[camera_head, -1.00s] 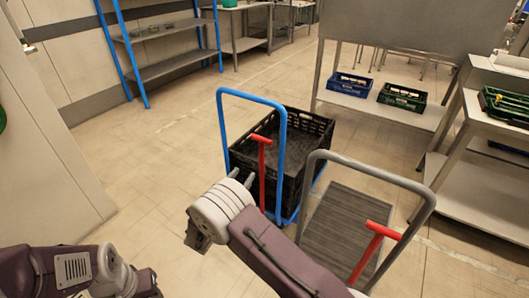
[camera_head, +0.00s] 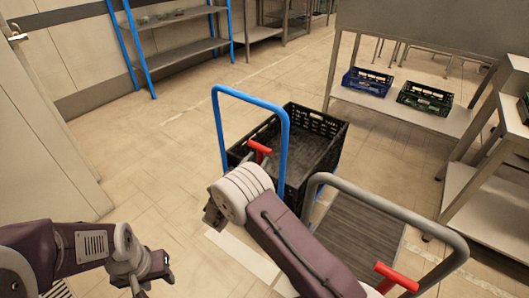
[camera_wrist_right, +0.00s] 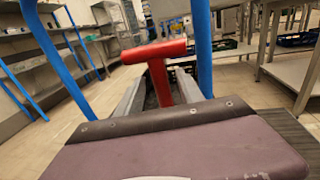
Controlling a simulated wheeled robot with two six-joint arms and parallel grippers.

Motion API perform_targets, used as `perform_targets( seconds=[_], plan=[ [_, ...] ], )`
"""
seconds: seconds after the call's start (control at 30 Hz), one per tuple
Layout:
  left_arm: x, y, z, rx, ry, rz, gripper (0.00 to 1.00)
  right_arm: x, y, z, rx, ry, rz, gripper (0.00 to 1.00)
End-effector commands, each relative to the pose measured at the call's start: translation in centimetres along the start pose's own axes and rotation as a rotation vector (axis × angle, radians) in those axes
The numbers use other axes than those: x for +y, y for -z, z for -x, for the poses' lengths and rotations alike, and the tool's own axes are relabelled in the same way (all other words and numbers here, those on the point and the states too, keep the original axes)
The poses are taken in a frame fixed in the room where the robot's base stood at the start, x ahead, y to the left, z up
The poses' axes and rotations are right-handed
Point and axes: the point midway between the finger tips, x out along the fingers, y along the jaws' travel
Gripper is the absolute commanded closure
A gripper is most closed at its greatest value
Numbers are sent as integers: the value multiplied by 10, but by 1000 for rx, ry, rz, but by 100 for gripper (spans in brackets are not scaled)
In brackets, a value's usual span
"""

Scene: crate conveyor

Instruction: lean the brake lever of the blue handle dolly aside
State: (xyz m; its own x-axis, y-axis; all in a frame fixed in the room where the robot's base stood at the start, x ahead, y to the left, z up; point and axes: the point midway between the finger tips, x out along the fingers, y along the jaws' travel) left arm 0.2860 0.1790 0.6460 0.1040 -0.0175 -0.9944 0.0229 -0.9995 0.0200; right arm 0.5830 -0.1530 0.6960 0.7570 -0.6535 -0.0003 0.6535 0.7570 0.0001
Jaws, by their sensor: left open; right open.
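The blue handle dolly (camera_head: 284,130) carries a black crate (camera_head: 318,122). Its red brake lever (camera_head: 259,147) has a T-shaped top inside the handle hoop; its lower stem is hidden by my right wrist in the head view. In the right wrist view the lever (camera_wrist_right: 158,52) stands roughly upright, its stem between the two grey fingers of my open right gripper (camera_wrist_right: 160,92). I cannot tell whether either finger touches it. In the head view my right wrist hides these fingers. My left gripper (camera_head: 146,280) is low at the left, away from the dolly, and open.
A grey handle dolly (camera_head: 420,218) with a red lever (camera_head: 396,276) stands close on the right. Blue (camera_head: 367,82) and green (camera_head: 425,98) crates sit on a low shelf behind. A blue-post rack (camera_head: 180,50) stands at the back left. Floor left of the dolly is clear.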

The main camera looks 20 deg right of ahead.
Motion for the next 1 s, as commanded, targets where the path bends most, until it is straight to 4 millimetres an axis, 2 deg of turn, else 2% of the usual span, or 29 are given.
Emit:
perform_targets(
  seconds=[0.1, 0.3, 0.6, 0.77, 1.0],
  plan=[
    [0, -1, -11, 0, 0, 0, 56, -1, 3, -26, -1, 5, -3, 56],
    [0, -2, -17, 0, 0, 0, 56, 0, 1, -52, -1, 1, 0, 56],
    [0, -2, -16, 0, 0, 0, 56, 0, 0, -55, 0, -1, 0, 56],
    [0, -2, -16, 0, 0, 0, 56, 0, 0, -55, 0, 0, 0, 100],
    [0, -2, -16, 0, 0, 0, 56, 0, 0, -55, 0, 0, 0, 100]
  ],
)
